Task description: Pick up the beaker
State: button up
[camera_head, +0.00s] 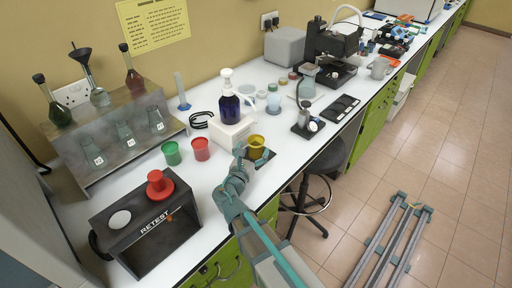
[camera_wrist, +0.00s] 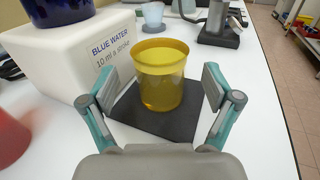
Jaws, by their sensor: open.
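The beaker (camera_wrist: 161,80) is a yellow, see-through cup holding yellow liquid. It stands upright on a dark square mat (camera_wrist: 188,120) on the white bench in the wrist view. In the head view the beaker (camera_head: 256,147) is at the bench's front edge, partly hidden by my gripper. My gripper (camera_wrist: 160,88) is open, with one finger at the left and one at the right of the beaker. Gaps show between both fingers and the beaker, and nothing is held. My gripper (camera_head: 254,157) also shows in the head view, reaching in from the front.
A white box (camera_wrist: 75,55) marked "BLUE WATER" stands close at the left, with a dark blue bottle (camera_head: 229,107) on it. Red (camera_head: 201,149) and green (camera_head: 172,153) cups stand further left. A balance-like device (camera_head: 308,122) is at the right. A stool (camera_head: 318,185) is below the bench.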

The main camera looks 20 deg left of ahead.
aim_at(253, 148)
jog(key=w, duration=0.3)
jog(key=shift+w+p, duration=0.25)
jog(key=shift+p, duration=0.15)
jog(key=shift+c, duration=0.2)
jog(key=c, duration=1.3)
jog(key=shift+r, duration=0.1)
